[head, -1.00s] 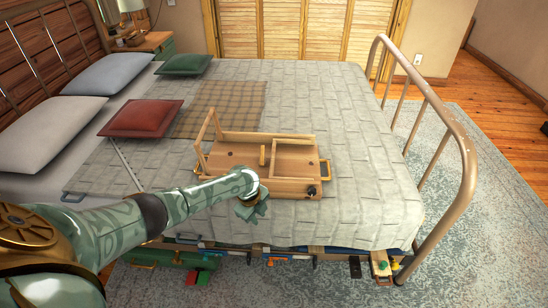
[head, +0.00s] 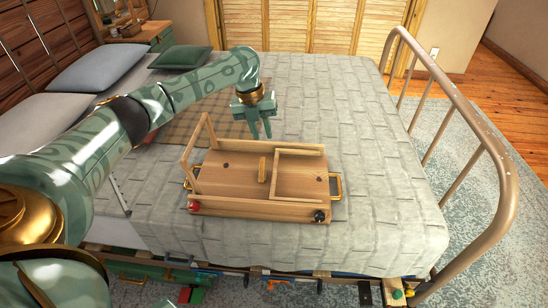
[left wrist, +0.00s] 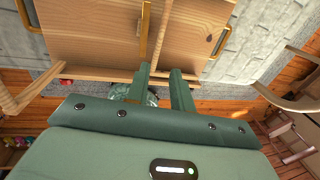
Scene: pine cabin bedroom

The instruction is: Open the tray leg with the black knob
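The wooden tray (head: 225,175) lies on the bed with brass handles at its ends. A black knob (head: 320,215) is on its near right corner and a red knob (head: 193,206) on its near left corner. The left leg frame (head: 186,160) stands raised. The right leg frame (head: 278,165), on the black knob's side, lies folded flat in the tray. My left gripper (head: 261,134) points down beyond the tray's far edge, empty and apart from the knobs. In the left wrist view the tray (left wrist: 90,30) is near the open fingers (left wrist: 160,70). My right gripper is out of view.
The bed's metal footboard rail (head: 480,150) curves along the right side. Pillows (head: 95,66) lie at the upper left. The quilt (head: 370,150) right of the tray is clear. Various items lie under the bed's near edge.

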